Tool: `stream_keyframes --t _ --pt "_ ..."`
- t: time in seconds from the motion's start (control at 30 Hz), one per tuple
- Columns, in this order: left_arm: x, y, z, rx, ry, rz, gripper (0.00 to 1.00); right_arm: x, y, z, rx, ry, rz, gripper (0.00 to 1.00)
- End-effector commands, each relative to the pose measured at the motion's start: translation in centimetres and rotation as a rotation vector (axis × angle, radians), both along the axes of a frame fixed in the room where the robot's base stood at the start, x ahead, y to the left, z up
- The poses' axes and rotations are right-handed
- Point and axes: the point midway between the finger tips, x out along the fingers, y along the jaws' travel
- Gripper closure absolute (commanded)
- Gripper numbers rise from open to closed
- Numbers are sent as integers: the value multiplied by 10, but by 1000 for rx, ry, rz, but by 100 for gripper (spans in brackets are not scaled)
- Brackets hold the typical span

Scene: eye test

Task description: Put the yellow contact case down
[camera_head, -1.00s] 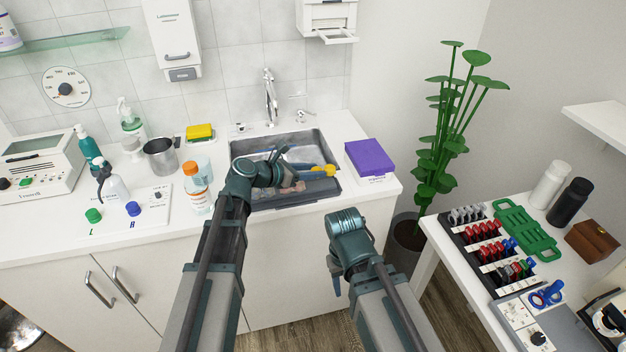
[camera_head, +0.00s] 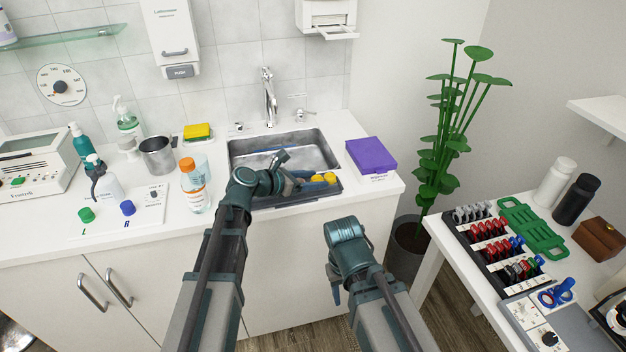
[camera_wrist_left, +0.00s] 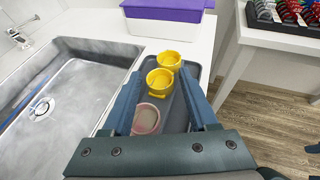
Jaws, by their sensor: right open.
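The yellow contact case (camera_head: 323,178), with two round cups, is at the grey tray (camera_head: 270,201) along the sink's front edge. In the left wrist view the case (camera_wrist_left: 162,78) appears to rest on the tray, between the tips of my left gripper (camera_wrist_left: 160,76). The blue fingers stand apart, with gaps showing on both sides of the case. A pinkish round dish (camera_wrist_left: 146,118) lies nearer, between the fingers. In the head view my left gripper (camera_head: 303,180) is partly hidden by its wrist. My right gripper (camera_head: 336,290) hangs low before the counter, open.
The steel sink (camera_head: 310,148) lies behind the tray, with a tap (camera_head: 268,95). A purple-lidded box (camera_head: 371,155) stands right of the sink. An orange-capped bottle (camera_head: 194,187) stands left of it. A side table at right holds racks and a green frame (camera_head: 530,229).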

Motion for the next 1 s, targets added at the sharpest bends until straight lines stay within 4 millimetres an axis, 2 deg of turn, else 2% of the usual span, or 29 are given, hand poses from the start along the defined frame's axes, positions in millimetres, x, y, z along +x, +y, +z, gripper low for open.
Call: stream_keyframes --t 0.27,0.4,0.8,1.0 --pt "0 0 0 0 0 0 32 0 0 0 0 0 0 50" --pt "-1 1 6 0 0 0 32 0 0 6 0 0 0 50" --pt "-47 57 37 0 1 4 32 0 0 37 0 0 -1 50" --pt "-63 77 46 0 0 2 32 0 0 46 0 0 -1 50"
